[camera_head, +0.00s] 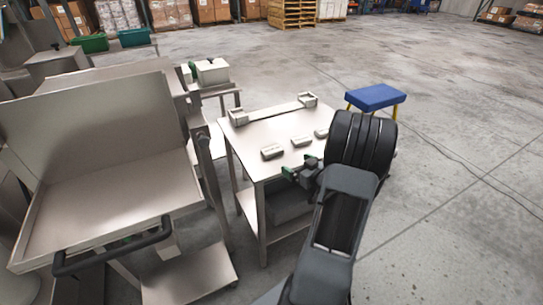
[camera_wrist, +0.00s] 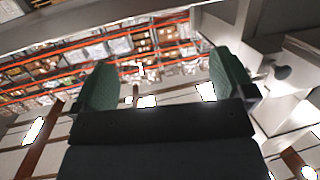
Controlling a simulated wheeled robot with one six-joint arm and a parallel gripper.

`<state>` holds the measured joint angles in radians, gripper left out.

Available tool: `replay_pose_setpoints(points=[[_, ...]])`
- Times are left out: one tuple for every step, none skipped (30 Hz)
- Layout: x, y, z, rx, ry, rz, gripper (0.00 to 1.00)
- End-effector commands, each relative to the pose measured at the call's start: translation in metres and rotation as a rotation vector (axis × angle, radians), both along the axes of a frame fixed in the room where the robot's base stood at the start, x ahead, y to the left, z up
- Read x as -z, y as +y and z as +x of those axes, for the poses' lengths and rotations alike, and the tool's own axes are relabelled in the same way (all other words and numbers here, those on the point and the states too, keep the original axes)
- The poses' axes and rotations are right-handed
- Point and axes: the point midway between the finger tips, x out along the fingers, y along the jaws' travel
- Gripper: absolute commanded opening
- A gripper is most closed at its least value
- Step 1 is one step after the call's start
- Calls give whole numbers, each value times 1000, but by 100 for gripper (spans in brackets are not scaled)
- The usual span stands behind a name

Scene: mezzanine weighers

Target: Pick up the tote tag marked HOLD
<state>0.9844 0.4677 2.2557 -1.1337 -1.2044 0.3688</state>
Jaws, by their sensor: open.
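Three small grey blocks that look like tote tags lie in a row on a small metal table (camera_head: 255,133): a left one (camera_head: 272,152), a middle one (camera_head: 301,141) and a right one (camera_head: 322,132), partly hidden by my arm. No marking is legible, so I cannot tell which says HOLD. My gripper (camera_head: 299,167), with green finger pads, is at the table's front right, nearer the camera than the tags and apart from them. In the wrist view my gripper (camera_wrist: 165,85) is open with nothing between its fingers; no tag shows there.
A metal bar with raised end blocks (camera_head: 275,109) runs along the table's back. A large metal tray (camera_head: 110,205) with a black handle (camera_head: 113,247) stands left. A blue-topped stool (camera_head: 374,97) stands behind my arm. Floor to the right is clear.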

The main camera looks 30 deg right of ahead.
Motion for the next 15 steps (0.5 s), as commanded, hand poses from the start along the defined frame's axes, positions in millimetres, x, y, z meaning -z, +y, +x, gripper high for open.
replay_pose_setpoints(points=[[4, 0, 4, -8, -7, 9, 100], [5, 0, 8, -11, -12, 12, 100], [6, 1, 14, -15, -16, 14, 100], [7, 2, 19, -17, -17, 17, 100], [8, 3, 25, -18, -18, 16, 100], [8, 3, 32, -18, -19, 16, 100], [9, 3, 38, -18, -18, 16, 100], [10, 4, 43, -18, -18, 15, 100], [11, 4, 49, -16, -18, 16, 100], [11, 4, 54, -17, -18, 15, 100], [12, 4, 58, -16, -18, 15, 100], [13, 4, 63, -14, -17, 15, 100], [13, 4, 66, -14, -17, 14, 100], [14, 4, 69, -14, -17, 14, 100], [14, 5, 72, -14, -17, 14, 100]])
